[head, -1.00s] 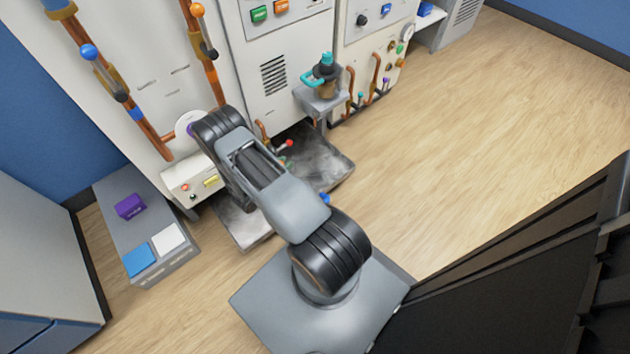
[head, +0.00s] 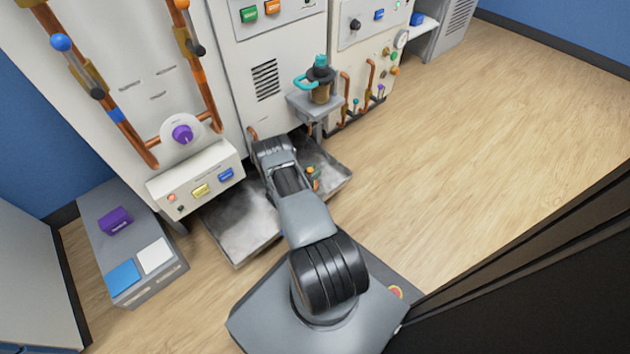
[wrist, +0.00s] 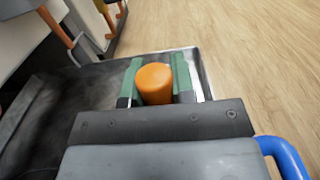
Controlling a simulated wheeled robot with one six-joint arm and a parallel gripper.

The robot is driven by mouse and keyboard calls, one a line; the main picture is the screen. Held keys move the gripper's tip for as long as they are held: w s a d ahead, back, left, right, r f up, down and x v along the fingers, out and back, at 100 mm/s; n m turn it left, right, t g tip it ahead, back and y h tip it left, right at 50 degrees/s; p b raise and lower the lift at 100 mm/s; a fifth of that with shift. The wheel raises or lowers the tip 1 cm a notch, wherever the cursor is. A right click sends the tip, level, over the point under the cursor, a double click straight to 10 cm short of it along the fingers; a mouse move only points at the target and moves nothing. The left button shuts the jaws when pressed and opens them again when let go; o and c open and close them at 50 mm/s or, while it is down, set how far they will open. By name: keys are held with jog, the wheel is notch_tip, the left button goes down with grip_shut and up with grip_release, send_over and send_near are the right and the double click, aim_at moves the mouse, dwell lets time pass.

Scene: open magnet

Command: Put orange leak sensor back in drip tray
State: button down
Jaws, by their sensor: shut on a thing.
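The orange leak sensor (wrist: 155,86) is a rounded orange cylinder in the wrist view. It sits between the two green fingers of my gripper (wrist: 156,72), which is shut on it. In the head view a small orange spot (head: 310,171) shows beside my forearm, over the right part of the tray. The drip tray (head: 238,232) is a wide, shallow, stained grey metal tray on the floor before the cabinets. Its bright rim (wrist: 206,82) runs just right of my gripper in the wrist view. I cannot tell whether the sensor touches the tray floor. My arm hides the tray's middle.
A small shelf with a teal-topped pump (head: 320,82) juts out above the tray's back. Copper pipes (head: 357,92) stand right of it. A control box (head: 200,188) overhangs the tray's left. A low grey unit (head: 134,240) stands farther left. The floor at right is clear.

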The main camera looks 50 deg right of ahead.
jog(key=shift+w+d+f+b, duration=0.15)
jog(key=shift+d+f+b, duration=0.25)
jog(key=shift+f, duration=0.45)
jog(key=shift+w+d+f+b, duration=0.15)
jog(key=shift+f+b, duration=0.3)
jog(key=shift+f, duration=0.4)
jog(key=shift+w+d+f+b, duration=0.1)
jog(key=shift+d+f+b, duration=0.3)
jog(key=shift+f, duration=0.45)
jog(key=shift+a+f, duration=0.1)
jog(key=c, duration=1)
grip_release()
jog(key=shift+o, duration=0.2)
